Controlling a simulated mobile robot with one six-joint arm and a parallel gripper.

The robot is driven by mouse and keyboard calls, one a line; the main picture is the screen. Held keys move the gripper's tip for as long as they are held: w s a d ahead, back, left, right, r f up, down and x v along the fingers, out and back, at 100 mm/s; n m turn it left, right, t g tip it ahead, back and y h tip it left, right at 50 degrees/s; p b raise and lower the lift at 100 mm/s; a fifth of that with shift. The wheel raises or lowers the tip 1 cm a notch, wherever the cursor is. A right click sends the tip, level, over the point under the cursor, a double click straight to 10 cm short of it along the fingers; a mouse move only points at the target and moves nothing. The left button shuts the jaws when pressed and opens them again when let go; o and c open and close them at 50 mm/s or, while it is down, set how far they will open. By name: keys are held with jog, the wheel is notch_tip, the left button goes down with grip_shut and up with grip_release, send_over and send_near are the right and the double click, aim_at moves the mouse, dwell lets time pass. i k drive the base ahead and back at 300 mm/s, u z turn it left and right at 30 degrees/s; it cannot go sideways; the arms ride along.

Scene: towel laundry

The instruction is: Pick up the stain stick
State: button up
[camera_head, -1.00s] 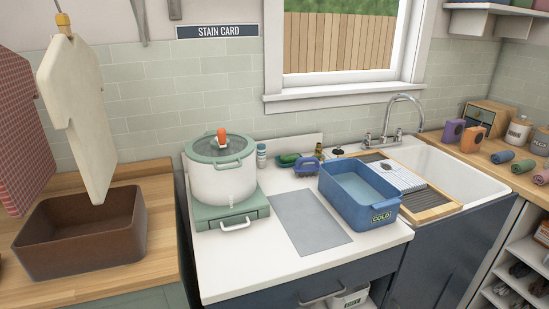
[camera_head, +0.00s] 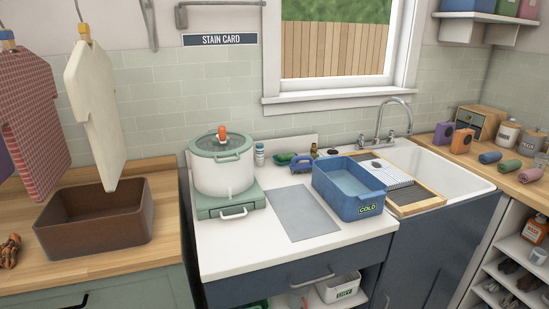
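I cannot pick out the stain stick for sure. Several small items stand at the back of the white counter (camera_head: 262,243), beside the lidded pot: a small white bottle with a blue top (camera_head: 259,154), a green item (camera_head: 282,159), a blue-purple item (camera_head: 303,163) and a small dark amber bottle (camera_head: 313,150). They are too small to read. My gripper is not in view.
A white pot (camera_head: 223,177) stands on a green base. A grey mat (camera_head: 300,212) lies in front, left of a blue bin marked COLD (camera_head: 362,205). The sink (camera_head: 455,178) is to the right. A brown bin (camera_head: 95,232) sits on the wooden counter, below hanging shirts (camera_head: 97,105).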

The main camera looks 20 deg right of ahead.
aim_at(259, 146)
jog(key=z, duration=0.05)
jog(key=k, duration=0.2)
jog(key=u, duration=0.05)
jog(key=i, duration=0.55)
jog(key=z, duration=0.7)
